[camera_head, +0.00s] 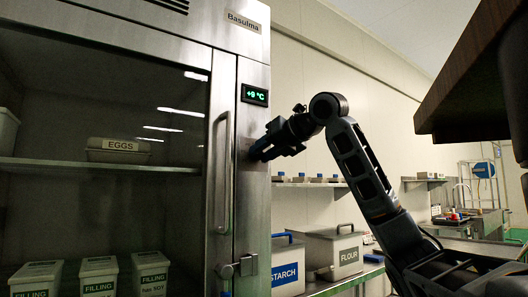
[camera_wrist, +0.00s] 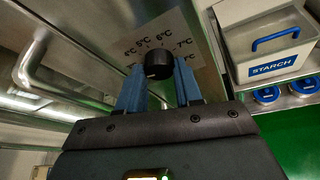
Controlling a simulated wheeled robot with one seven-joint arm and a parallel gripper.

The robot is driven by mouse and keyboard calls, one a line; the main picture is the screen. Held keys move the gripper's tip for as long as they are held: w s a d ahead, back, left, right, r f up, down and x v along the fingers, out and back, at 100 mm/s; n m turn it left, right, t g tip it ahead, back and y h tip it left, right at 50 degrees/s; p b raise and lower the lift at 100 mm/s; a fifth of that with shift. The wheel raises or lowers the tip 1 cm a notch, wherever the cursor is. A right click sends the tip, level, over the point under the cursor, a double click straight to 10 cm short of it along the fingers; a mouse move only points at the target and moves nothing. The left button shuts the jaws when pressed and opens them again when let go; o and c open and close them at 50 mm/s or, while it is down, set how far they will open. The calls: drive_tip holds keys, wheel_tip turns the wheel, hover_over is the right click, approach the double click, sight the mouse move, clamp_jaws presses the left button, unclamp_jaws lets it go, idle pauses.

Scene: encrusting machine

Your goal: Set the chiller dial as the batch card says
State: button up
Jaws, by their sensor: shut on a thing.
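The chiller (camera_head: 248,60) is the tall steel cabinet on the left, with a glass door and a green display (camera_head: 254,95) reading +9 °C. Its black dial (camera_wrist: 158,58) shows in the wrist view on a plate (camera_wrist: 178,32) printed with temperatures; 5, 6 and 7 °C are readable. My gripper (camera_head: 262,151) is at the steel panel below the display, hiding the dial there. In the wrist view its blue fingers (camera_wrist: 158,76) are shut on the dial, one on each side. The dial's pointer setting is unclear. I cannot identify a batch card.
A vertical door handle (camera_head: 223,172) stands just left of my gripper; it also shows in the wrist view (camera_wrist: 62,88). STARCH (camera_head: 287,264) and FLOUR (camera_head: 335,250) bins stand on a bench to the right. A dark brown slab (camera_head: 470,75) overhangs at upper right.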

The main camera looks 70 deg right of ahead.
drive_tip(key=o, duration=1)
drive_tip(key=v, duration=0.7)
drive_tip(key=shift+s+a+r, duration=0.1)
drive_tip(key=shift+s+a, duration=0.05)
drive_tip(key=shift+s, duration=0.15)
